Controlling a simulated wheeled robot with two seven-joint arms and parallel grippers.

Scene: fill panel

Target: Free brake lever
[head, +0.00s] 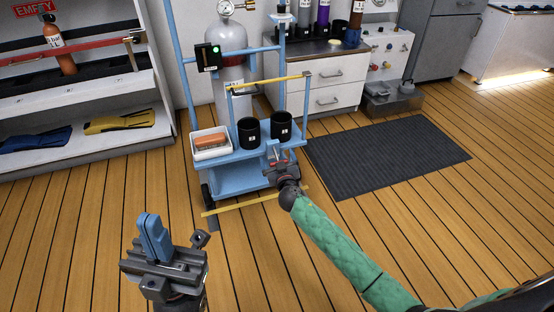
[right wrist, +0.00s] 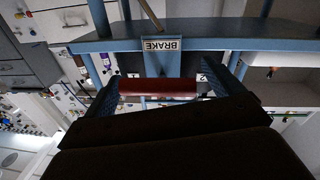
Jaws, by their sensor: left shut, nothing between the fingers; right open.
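The brake lever shows in the right wrist view as a dark red bar (right wrist: 157,86) below an upside-down BRAKE label (right wrist: 161,44) on the blue cart. My right gripper (head: 276,158) is open at the front edge of the blue cart (head: 238,178). In the right wrist view its two blue fingers stand at either end of the red bar, which appears to lie between them; contact cannot be told. In the head view the lever is hidden or too small to make out. My left gripper (head: 153,236) is shut and empty, low over the floor, away from the cart.
The cart carries a grey cylinder (head: 225,45), two black cups (head: 249,133) (head: 281,126) and a white tray (head: 199,153) with an orange-brown block. A yellow bar (head: 268,82) crosses the cart. Shelves (head: 80,150) stand left, drawers (head: 325,82) behind. A dark mat (head: 385,155) lies right.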

